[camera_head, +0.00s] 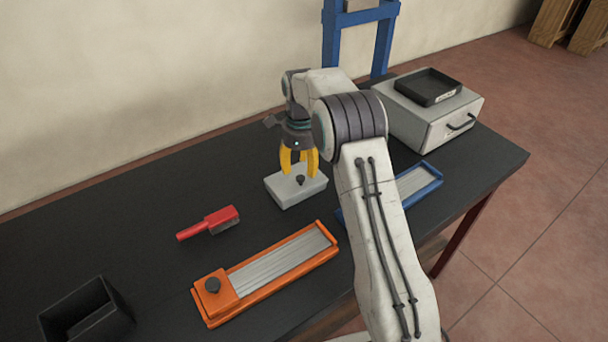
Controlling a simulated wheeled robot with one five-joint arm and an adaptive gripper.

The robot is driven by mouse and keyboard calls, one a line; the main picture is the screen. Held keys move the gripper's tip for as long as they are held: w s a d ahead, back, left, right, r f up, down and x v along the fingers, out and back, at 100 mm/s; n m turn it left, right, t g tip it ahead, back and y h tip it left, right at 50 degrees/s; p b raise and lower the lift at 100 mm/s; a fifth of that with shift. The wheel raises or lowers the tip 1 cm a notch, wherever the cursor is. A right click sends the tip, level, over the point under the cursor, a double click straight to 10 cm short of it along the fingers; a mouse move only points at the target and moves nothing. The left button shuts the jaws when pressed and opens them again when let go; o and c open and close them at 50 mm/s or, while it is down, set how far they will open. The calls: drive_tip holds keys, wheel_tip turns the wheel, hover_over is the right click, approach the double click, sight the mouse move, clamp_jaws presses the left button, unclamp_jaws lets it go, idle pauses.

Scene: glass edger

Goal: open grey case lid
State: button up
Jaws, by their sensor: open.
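A small grey case (289,195) lies on the black table, left of my arm. Its lid looks shut and has a dark round knob (300,180) on top. My gripper (299,173) points down over the case with its yellow fingers apart. The fingertips are close to the knob in the picture; I cannot tell whether they touch it or the lid. Nothing shows held between them.
An orange tray (262,285) and a red-handled brush (208,224) lie left and in front. A black bin (85,312) stands front left. A blue tray (432,182) is partly behind my arm. A grey drawer box (408,127) bears a black tray (428,86). The table (120,215) is clear at left.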

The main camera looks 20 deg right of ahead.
sight(300, 177)
drive_tip(key=shift+f+p, duration=0.35)
drive_tip(key=shift+f, duration=1.75)
drive_tip(key=shift+c, duration=0.2)
clamp_jaws()
